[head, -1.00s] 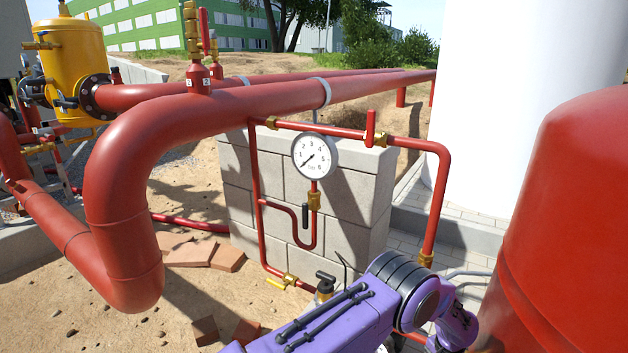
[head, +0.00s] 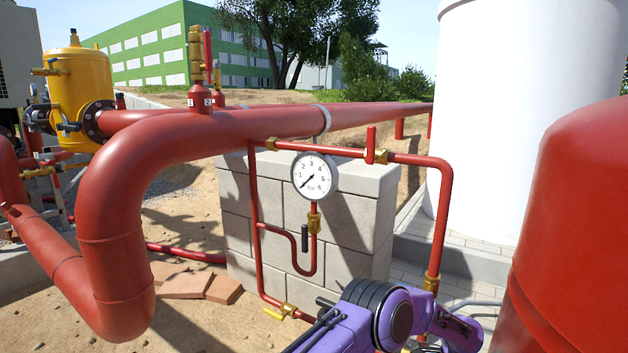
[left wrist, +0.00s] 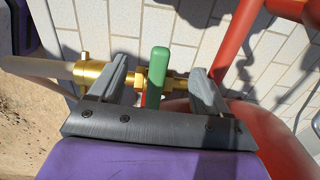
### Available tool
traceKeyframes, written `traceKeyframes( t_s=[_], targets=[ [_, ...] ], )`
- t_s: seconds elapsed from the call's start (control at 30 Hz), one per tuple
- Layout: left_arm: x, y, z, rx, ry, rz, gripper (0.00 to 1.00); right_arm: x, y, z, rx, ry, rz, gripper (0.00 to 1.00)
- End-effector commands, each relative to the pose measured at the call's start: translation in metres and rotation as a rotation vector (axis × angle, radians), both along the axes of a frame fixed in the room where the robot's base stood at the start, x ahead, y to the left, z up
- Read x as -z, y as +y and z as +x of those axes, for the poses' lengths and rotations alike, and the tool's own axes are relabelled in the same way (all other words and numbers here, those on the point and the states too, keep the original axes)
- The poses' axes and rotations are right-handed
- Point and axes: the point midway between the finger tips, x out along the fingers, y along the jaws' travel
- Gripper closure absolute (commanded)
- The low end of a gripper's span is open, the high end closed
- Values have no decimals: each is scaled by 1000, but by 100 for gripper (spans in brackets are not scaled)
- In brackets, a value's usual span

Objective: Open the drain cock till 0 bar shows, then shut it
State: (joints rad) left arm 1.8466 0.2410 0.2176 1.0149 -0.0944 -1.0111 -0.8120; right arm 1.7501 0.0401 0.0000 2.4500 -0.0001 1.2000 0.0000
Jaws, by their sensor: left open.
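In the left wrist view a green handle (left wrist: 156,76) stands on a brass valve (left wrist: 92,75) joined to a pale pipe, probably the drain cock. My left gripper (left wrist: 162,66) is open, with one finger on each side of the handle; I cannot tell whether either touches it. The round white pressure gauge (head: 314,177) in the head view has its needle pointing to the lower left, at the low end of the scale below 1. In the head view my purple arm covers the lower middle, and the green handle is not visible. My right gripper is not in view.
A large red vessel (head: 580,230) stands close on the right. A thick red pipe (head: 190,145) crosses the left and middle. A block wall (head: 255,215) stands behind the gauge. Thin red pipes carry a red lever (head: 370,143) and a yellow-handled valve (head: 283,312).

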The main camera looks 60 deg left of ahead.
Motion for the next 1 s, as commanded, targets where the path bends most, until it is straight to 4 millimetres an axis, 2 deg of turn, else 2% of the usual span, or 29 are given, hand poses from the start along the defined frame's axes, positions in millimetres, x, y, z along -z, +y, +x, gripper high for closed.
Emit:
traceKeyframes(
  t_s=[0.23, 0.73, 1.0],
  targets=[
    [-8, 0, 0, 0, 1, 0, 23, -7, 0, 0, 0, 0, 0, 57],
    [-68, -1, -1, -1, 2, -1, 23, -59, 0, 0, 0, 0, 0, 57],
    [-69, 0, -1, 0, 2, -1, 23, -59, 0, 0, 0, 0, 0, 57]
  ],
)
